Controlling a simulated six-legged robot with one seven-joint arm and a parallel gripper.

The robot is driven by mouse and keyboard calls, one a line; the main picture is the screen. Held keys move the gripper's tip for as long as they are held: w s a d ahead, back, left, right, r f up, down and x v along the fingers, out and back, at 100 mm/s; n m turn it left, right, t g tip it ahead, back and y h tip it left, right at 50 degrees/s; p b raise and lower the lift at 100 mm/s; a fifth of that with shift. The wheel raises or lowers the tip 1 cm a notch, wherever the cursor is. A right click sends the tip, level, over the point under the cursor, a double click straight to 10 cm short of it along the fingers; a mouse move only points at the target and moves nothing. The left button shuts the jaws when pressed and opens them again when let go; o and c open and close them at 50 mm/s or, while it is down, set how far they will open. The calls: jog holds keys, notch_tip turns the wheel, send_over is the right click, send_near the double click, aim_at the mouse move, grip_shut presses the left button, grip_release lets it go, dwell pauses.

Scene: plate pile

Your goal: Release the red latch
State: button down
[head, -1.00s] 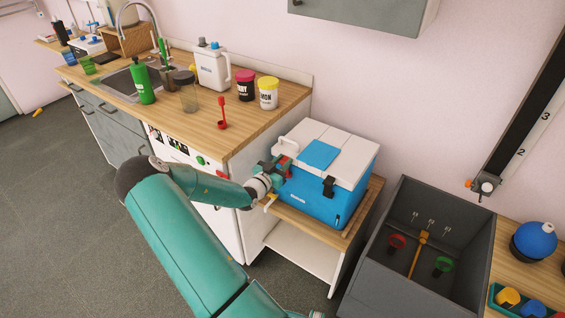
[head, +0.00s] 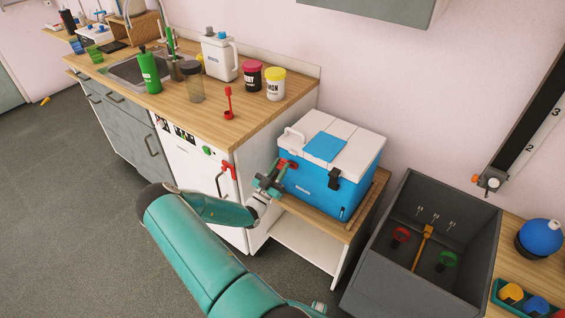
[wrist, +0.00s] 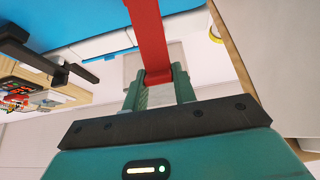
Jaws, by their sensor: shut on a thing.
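The blue cooler (head: 310,195) with a white lid (head: 345,150) stands on a low wooden-topped shelf. The red latch (head: 287,163) is at the cooler's left end, partly hidden by my gripper. My gripper (head: 272,177) is beside that end, shut on the latch. In the wrist view the red latch (wrist: 148,35) is a long strip running down between the two teal fingertips (wrist: 158,88), which close on its lower end. A black latch (head: 333,180) is on the cooler's front and looks closed. The lid lies flat on the cooler.
A dark grey bin (head: 370,270) stands right of the shelf. Open floor lies at the front left.

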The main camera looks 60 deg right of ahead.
notch_tip(320, 180, down, 6)
jog(key=a, duration=0.1)
jog(key=shift+a, duration=0.25)
dwell(0.4)
dwell(0.4)
jog(key=c, duration=1.1)
grip_release()
jog(key=shift+w+r, duration=0.1)
